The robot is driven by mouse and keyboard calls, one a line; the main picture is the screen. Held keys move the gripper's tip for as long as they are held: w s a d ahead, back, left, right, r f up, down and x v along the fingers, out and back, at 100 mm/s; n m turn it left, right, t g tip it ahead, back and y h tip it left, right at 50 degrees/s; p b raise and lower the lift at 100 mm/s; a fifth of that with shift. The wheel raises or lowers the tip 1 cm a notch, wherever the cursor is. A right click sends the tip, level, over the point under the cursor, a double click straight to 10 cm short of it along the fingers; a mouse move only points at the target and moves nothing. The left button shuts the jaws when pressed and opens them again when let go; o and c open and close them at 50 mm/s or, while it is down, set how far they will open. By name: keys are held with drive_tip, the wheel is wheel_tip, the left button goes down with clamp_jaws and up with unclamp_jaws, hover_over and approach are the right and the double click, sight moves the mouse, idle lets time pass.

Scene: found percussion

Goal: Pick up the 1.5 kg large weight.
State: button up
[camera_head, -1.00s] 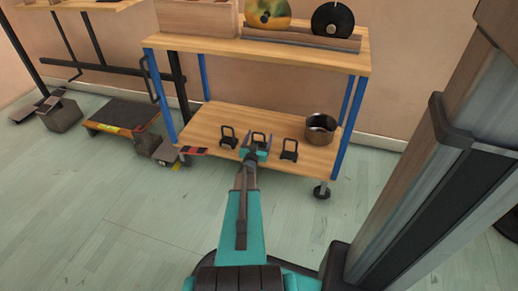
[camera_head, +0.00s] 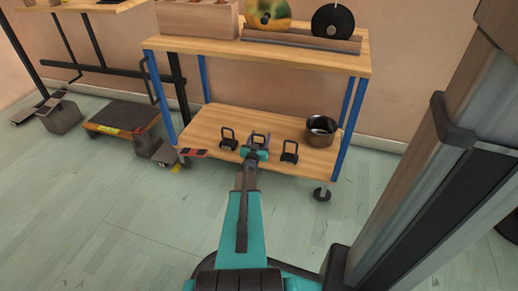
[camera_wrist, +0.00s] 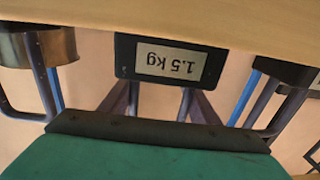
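The large weight is a dark block with a white label reading 1.5 kg, upside down in the wrist view (camera_wrist: 170,60). It stands on the cart's lower shelf, the middle one of three dark weights with loop handles; in the head view my gripper largely hides it. My gripper (camera_head: 257,141) is directly in front of it at low height. In the wrist view its two dark fingers (camera_wrist: 160,104) stand apart, pointing at the weight around its handle area. They look open; whether they touch the handle cannot be told.
A metal pot (camera_head: 321,130) sits at the shelf's right end. The cart's upper shelf (camera_head: 200,47) overhangs with objects on it. Blue legs (camera_head: 351,120) bound the sides. The floor in front is clear.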

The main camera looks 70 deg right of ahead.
drive_tip(key=c, duration=0.7)
drive_tip(key=shift+r, duration=0.15)
clamp_jaws()
drive_tip(key=shift+r, duration=0.2)
drive_tip(key=s+a+r+p, duration=0.2)
drive_tip(key=a+p, duration=0.1)
drive_tip(key=a, duration=0.4)
drive_tip(key=s+a+r+p, duration=0.2)
drive_tip(key=s+a+p, duration=0.1)
drive_tip(key=a, duration=0.5)
drive_tip(key=shift+s+r, duration=0.3)
drive_tip(key=shift+r, duration=0.05)
